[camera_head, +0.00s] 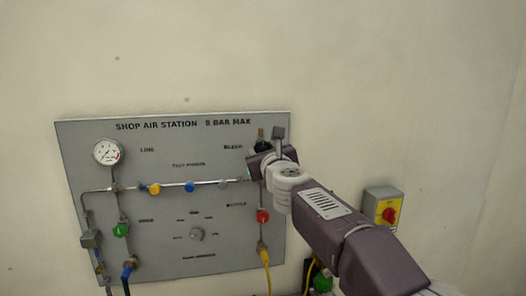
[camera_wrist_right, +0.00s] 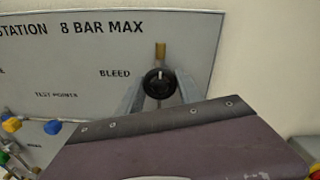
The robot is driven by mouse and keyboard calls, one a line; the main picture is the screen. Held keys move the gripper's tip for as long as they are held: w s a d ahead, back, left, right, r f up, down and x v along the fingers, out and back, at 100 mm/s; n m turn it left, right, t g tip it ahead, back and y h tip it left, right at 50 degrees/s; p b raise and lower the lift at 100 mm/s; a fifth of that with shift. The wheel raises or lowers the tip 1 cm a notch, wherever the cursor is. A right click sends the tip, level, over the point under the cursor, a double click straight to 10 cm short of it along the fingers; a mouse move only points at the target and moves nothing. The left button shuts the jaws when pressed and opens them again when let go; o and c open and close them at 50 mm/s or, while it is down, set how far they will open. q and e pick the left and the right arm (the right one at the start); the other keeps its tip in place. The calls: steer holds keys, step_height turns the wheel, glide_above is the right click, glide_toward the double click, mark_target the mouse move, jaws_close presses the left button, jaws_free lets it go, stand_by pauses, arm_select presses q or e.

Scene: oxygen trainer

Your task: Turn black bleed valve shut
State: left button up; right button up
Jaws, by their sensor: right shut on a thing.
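The black bleed valve (camera_wrist_right: 159,83) is a round knob with a light pointer mark standing close to upright, right of the BLEED label in the right wrist view. A brass fitting (camera_wrist_right: 160,50) stands above it. My right gripper (camera_wrist_right: 159,92) is shut on the knob, with one grey finger on each side. In the head view my right arm comes in from the lower right, and its gripper (camera_head: 262,150) covers most of the valve at the panel's upper right. My left gripper is not in view.
The grey panel (camera_head: 160,255) on the wall carries a gauge (camera_head: 107,152), a green knob (camera_head: 120,230), a red knob (camera_head: 263,216) and a centre selector (camera_head: 196,234). A yellow switch box with a red knob (camera_head: 390,214) is on the wall right of my arm.

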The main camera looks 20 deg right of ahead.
steer(key=shift+r, duration=0.1)
steer(key=o, duration=1.4)
steer(key=shift+c, duration=0.2)
steer(key=s, duration=0.9)
steer(key=shift+a, duration=0.25)
